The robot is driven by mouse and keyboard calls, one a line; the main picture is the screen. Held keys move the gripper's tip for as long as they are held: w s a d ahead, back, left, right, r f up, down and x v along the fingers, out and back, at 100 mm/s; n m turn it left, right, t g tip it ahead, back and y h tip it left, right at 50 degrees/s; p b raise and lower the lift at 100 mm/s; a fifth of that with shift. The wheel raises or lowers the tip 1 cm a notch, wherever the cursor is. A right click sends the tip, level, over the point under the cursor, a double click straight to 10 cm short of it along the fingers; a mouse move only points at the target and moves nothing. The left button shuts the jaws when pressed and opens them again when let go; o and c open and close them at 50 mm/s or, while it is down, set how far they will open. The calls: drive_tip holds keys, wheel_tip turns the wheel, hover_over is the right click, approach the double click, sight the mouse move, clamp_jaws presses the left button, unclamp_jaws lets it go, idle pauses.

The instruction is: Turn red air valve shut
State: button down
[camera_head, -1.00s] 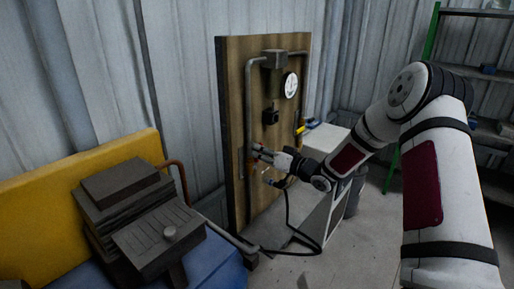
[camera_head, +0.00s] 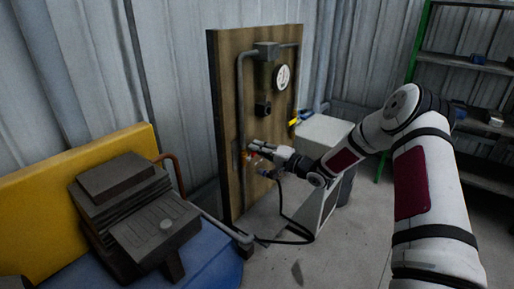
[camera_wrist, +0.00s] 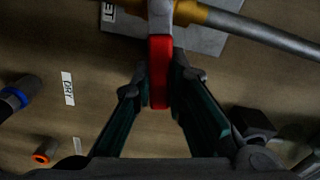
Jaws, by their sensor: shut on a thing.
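The red valve handle (camera_wrist: 159,72) stands between my gripper's fingers in the wrist view, reaching down in the picture from a metal and brass valve body (camera_wrist: 188,12) on a grey pipe (camera_wrist: 265,32). My gripper (camera_wrist: 158,98) is shut on the red handle, one dark finger on each side. In the head view my gripper (camera_head: 252,149) is at the lower left part of the upright wooden board (camera_head: 228,110). A small orange-red spot shows by the fingertips there; the handle is mostly hidden.
The board also carries a round gauge (camera_head: 283,77), a grey box (camera_head: 266,50) and pipes. In the wrist view are a "DRY" label (camera_wrist: 68,88), a blue-ringed fitting (camera_wrist: 14,98) and an orange-ringed fitting (camera_wrist: 46,152). A dark hose (camera_head: 283,211) hangs below my gripper. A grey machine (camera_head: 135,210) stands left.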

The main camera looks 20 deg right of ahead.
drive_tip(key=shift+d+f+m, duration=0.1)
drive_tip(key=shift+f+m, duration=0.65)
drive_tip(key=shift+m, duration=0.55)
drive_tip(key=c, duration=1.6)
unclamp_jaws()
drive_tip(key=shift+o, duration=0.2)
drive_tip(key=v, duration=1.2)
